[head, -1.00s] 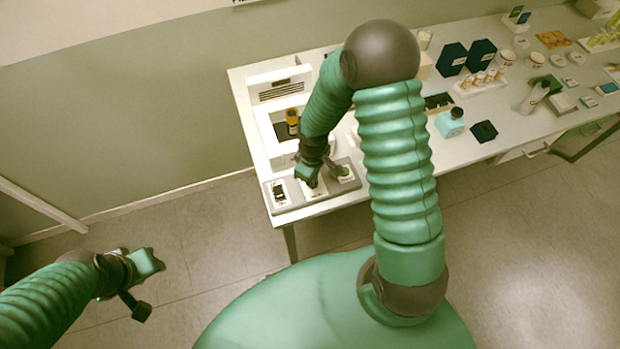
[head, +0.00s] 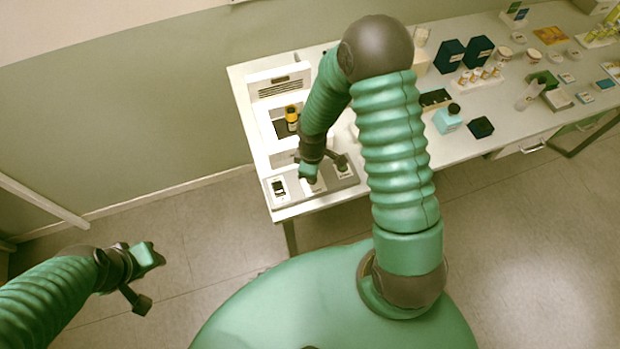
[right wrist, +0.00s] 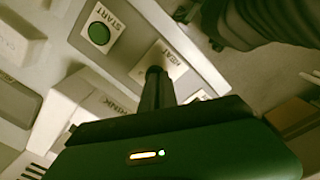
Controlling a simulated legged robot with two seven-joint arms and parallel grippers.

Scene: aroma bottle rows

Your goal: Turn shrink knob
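The grey control panel (head: 328,193) lies at the near left end of the table. It has a display (head: 279,188) on its left, and a START plate with a green button (right wrist: 99,33) on its right. My left gripper (head: 143,280) is open and empty above the floor.
My right arm hides the table's middle.

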